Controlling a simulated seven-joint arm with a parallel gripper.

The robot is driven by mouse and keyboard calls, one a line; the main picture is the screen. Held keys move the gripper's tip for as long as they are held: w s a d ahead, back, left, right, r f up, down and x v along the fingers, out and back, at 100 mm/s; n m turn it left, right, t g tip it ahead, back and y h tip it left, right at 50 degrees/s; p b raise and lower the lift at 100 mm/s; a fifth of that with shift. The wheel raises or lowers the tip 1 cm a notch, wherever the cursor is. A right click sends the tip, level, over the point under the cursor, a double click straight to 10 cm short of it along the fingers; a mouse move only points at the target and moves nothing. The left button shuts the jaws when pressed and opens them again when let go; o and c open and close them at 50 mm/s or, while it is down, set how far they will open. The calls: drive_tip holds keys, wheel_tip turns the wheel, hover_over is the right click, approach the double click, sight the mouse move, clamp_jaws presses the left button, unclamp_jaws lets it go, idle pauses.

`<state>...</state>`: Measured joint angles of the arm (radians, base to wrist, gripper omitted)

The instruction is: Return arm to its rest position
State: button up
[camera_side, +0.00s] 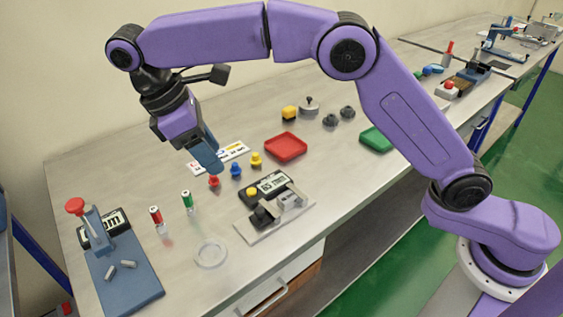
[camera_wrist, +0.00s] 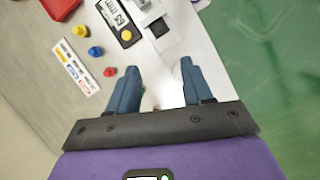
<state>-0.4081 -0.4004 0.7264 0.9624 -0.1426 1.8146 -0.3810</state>
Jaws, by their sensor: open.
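My gripper (camera_side: 207,156) hangs from my purple arm above the workbench, near the small red, blue and yellow lids. In the wrist view my gripper (camera_wrist: 156,78) has its two blue fingers spread apart with nothing held between them. The red lid (camera_side: 214,181), the blue lid (camera_side: 236,170) and the yellow lid (camera_side: 257,160) stand in a row on the bench. In the wrist view the red lid (camera_wrist: 110,72), blue lid (camera_wrist: 95,52) and yellow lid (camera_wrist: 82,30) lie to the left of the fingers.
A labelled strip (camera_side: 232,153) lies behind the lids. A red tray (camera_side: 286,147) and a green tray (camera_side: 376,138) sit farther right. A gauge fixture with a display (camera_side: 268,184) stands in front. A blue press (camera_side: 128,283), two small cylinders and a clear ring (camera_side: 211,254) are at left.

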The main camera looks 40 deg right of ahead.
drive_tip(key=shift+d, duration=0.1)
drive_tip(key=s+d+f+t+y, duration=0.1)
drive_tip(key=s+d+f+y, duration=0.1)
drive_tip(key=s+d, duration=1.1)
drive_tip(key=s+d+f+m+y, duration=0.1)
drive_tip(key=s+d+f, duration=0.3)
drive_tip(key=s+d, duration=0.9)
drive_tip(key=shift+s+d+t+y, duration=0.25)
drive_tip(key=shift+d+t+y, duration=0.15)
drive_tip(key=shift+d+y, duration=0.4)
